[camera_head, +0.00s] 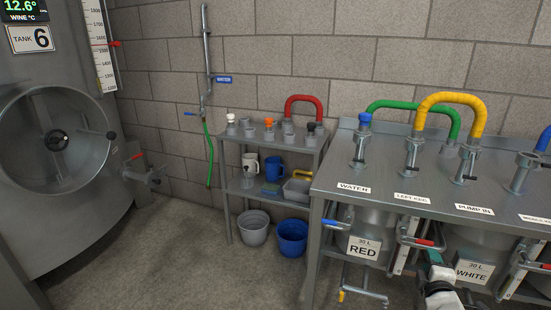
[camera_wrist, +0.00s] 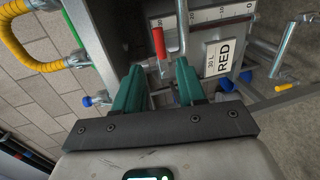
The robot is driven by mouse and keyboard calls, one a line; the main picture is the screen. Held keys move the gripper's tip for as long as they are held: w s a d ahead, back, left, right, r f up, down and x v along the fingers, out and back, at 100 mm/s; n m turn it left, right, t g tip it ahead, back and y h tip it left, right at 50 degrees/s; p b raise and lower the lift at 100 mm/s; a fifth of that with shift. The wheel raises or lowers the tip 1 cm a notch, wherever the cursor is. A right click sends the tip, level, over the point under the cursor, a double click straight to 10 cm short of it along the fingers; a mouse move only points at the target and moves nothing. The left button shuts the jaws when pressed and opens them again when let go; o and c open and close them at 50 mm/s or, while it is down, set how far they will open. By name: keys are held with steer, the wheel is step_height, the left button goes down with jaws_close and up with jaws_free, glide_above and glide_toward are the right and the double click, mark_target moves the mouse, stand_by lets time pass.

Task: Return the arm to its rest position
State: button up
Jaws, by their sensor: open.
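My gripper (camera_head: 430,258) shows at the lower right in the head view, low in front of the steel bench (camera_head: 385,207) and between the kegs labelled RED and WHITE. In the wrist view my gripper (camera_wrist: 160,76) has its two teal fingers apart, with nothing seen held between them. A red valve handle (camera_wrist: 158,42) is just beyond the fingertips; I cannot tell whether they touch it. The RED label (camera_wrist: 224,52) is to its right. Most of my arm is out of view.
The WHITE label (camera_head: 473,270) and red-handled valves are close beside my gripper. Yellow (camera_head: 452,98) and green (camera_head: 400,105) hoses arch above the bench. A steel shelf (camera_head: 232,190), grey bucket (camera_head: 253,228) and blue bucket (camera_head: 291,238) stand left. Open floor (camera_head: 170,260) lies before the tank (camera_head: 55,150).

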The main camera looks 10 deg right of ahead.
steer(key=s+a+f+m+g+y, duration=0.2)
steer(key=s+a+f+m+g, duration=0.15)
steer(key=s+a+f, duration=0.35)
steer(key=s+a+f+m+g+y, duration=0.3)
steer(key=s+a+f+m, duration=0.3)
steer(key=s, duration=0.4)
steer(key=s+a+m+g+y, duration=0.1)
steer(key=s+a+g+y, duration=0.15)
steer(key=s+a, duration=0.4)
steer(key=s+a+m+g+y, duration=0.1)
steer(key=s+a+g, duration=0.25)
steer(key=s, duration=0.55)
step_height(320, 180, up, 20)
steer(key=p, duration=1.9)
steer(key=shift+s+a+f+p, duration=0.25)
steer(key=shift+s+a+p, duration=0.05)
steer(key=shift+s+a, duration=0.1)
steer(key=shift+d+t, duration=0.1)
steer(key=shift+t, duration=0.15)
steer(key=shift+c, duration=0.4)
